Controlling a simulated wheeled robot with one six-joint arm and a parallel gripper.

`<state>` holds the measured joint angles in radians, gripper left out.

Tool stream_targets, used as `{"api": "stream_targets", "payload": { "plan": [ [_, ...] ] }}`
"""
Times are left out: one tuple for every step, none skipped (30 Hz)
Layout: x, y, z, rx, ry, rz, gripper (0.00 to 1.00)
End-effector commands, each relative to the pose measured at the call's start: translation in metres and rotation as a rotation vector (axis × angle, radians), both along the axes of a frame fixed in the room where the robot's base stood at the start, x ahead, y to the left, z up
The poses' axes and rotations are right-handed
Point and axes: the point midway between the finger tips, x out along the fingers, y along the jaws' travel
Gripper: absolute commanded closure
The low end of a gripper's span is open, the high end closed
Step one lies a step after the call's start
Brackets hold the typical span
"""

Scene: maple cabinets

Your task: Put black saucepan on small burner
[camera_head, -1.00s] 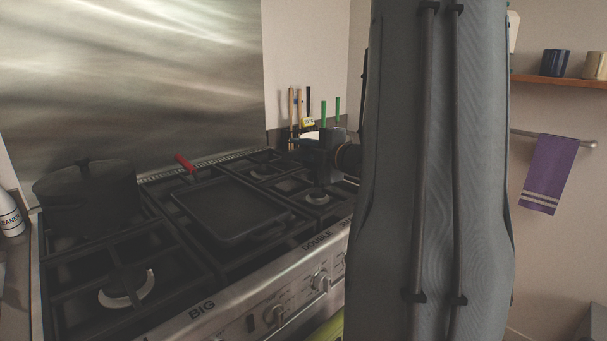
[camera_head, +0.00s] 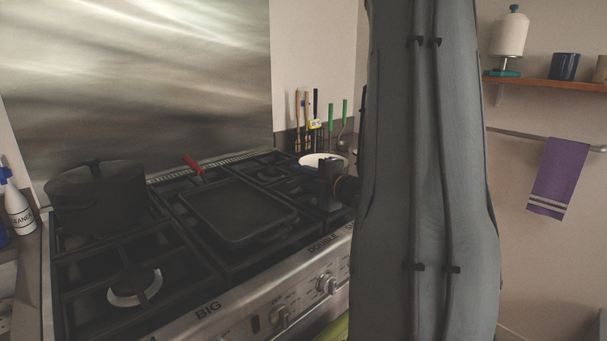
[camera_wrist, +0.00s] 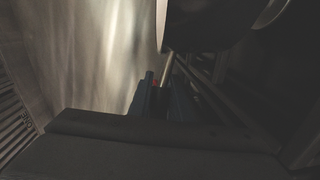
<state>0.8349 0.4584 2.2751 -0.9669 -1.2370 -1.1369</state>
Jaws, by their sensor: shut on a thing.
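The black saucepan (camera_head: 309,168) shows in the head view as a dark pan with a pale inside, at the right end of the stove. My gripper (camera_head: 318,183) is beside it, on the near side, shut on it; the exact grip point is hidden. In the wrist view a large dark rounded shape (camera_wrist: 215,28), apparently the saucepan, fills the top. The front right burner is hidden behind my gripper. I cannot tell whether the saucepan touches the grate.
A lidded black pot (camera_head: 97,200) stands at the stove's back left. The front left burner (camera_head: 134,287) is bare. Utensils (camera_head: 312,115) stand behind the right end.

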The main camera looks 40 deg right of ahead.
Motion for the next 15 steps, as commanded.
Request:
{"api": "stream_targets", "payload": {
  "plan": [
    [0.0004, -0.0002, -0.0015, -0.002, -0.002, 0.0, 1.0],
    [0.0004, -0.0002, -0.0024, -0.002, -0.002, 0.0, 1.0],
    [0.0003, -0.0002, -0.0035, -0.002, -0.002, 0.0, 1.0],
    [0.0003, -0.0003, -0.0043, -0.002, -0.002, 0.0, 1.0],
    [0.0004, -0.0003, -0.0051, -0.001, -0.002, 0.0, 1.0],
    [0.0, 0.0, -0.0061, 0.0, 0.001, 0.0, 0.79],
    [-0.0002, -0.0001, -0.0055, 0.0, 0.001, 0.0, 0.74],
    [-0.0002, -0.0001, -0.0054, 0.001, 0.001, 0.0, 0.69],
    [-0.0003, -0.0001, -0.0053, 0.0, 0.001, 0.0, 0.64],
    [-0.0003, -0.0001, -0.0052, 0.0, 0.001, 0.0, 0.64],
    [-0.0003, -0.0002, -0.0052, 0.001, 0.001, 0.0, 0.64],
    [-0.0003, -0.0002, -0.0052, 0.0, 0.001, 0.0, 0.64],
    [-0.0002, -0.0002, -0.0051, 0.0, 0.0, 0.0, 0.64],
    [-0.0002, -0.0002, -0.0051, 0.0, 0.0, 0.0, 0.64],
    [-0.0002, -0.0002, -0.0051, 0.001, 0.0, 0.0, 0.64]
  ]
}}
